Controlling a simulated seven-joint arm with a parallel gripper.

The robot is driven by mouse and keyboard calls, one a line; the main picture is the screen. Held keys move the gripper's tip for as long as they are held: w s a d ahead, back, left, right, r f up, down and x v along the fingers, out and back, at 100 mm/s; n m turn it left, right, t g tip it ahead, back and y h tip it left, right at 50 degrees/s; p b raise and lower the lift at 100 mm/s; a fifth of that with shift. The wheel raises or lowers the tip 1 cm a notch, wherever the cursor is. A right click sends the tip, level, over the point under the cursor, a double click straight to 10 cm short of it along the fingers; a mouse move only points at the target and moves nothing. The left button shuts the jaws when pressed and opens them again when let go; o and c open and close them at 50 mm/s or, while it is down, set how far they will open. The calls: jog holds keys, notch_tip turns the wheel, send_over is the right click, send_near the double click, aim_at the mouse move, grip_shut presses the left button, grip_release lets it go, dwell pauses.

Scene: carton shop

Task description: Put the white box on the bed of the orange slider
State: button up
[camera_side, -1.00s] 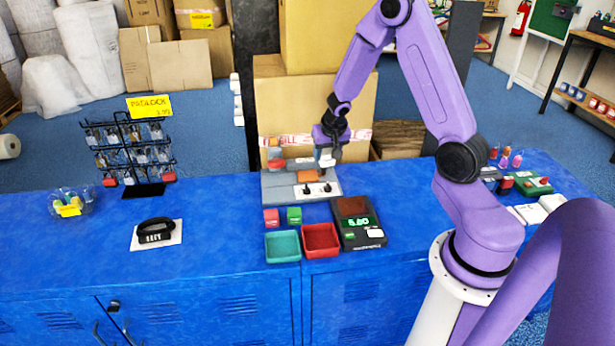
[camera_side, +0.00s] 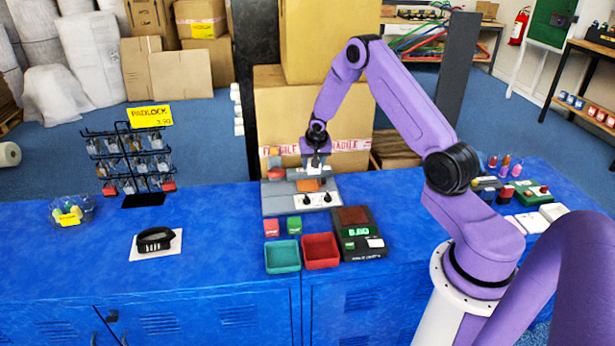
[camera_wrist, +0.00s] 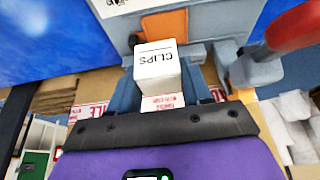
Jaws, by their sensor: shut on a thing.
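My gripper (camera_side: 316,160) is shut on the white box (camera_wrist: 155,66), which is marked CLIPS in the wrist view. The fingers are on either side of the box. In the side view the gripper hides most of the box. The orange slider (camera_side: 308,185) sits on a grey fixture (camera_side: 276,205), just below and a little left of the gripper. In the wrist view the orange slider (camera_wrist: 165,26) shows beyond the box, and I cannot tell how wide the gap between them is.
A red part (camera_wrist: 300,28) of the fixture stands close beside the gripper. Green and red trays (camera_side: 321,264) and a scale (camera_side: 358,243) stand nearer. A large carton (camera_side: 350,100) stands behind.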

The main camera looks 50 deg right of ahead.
jog(key=w+f, duration=0.1)
jog(key=w+d+f, duration=0.1)
jog(key=f, duration=0.1)
jog(key=w+d+f, duration=0.1)
jog(key=f, duration=0.1)
jog(key=shift+w+f, duration=0.1)
jog(key=shift+w, duration=0.25)
jog(key=shift+f, duration=1.5)
jog(key=shift+a+f, duration=0.1)
jog(key=o, duration=1.2)
jog(key=shift+c, duration=0.2)
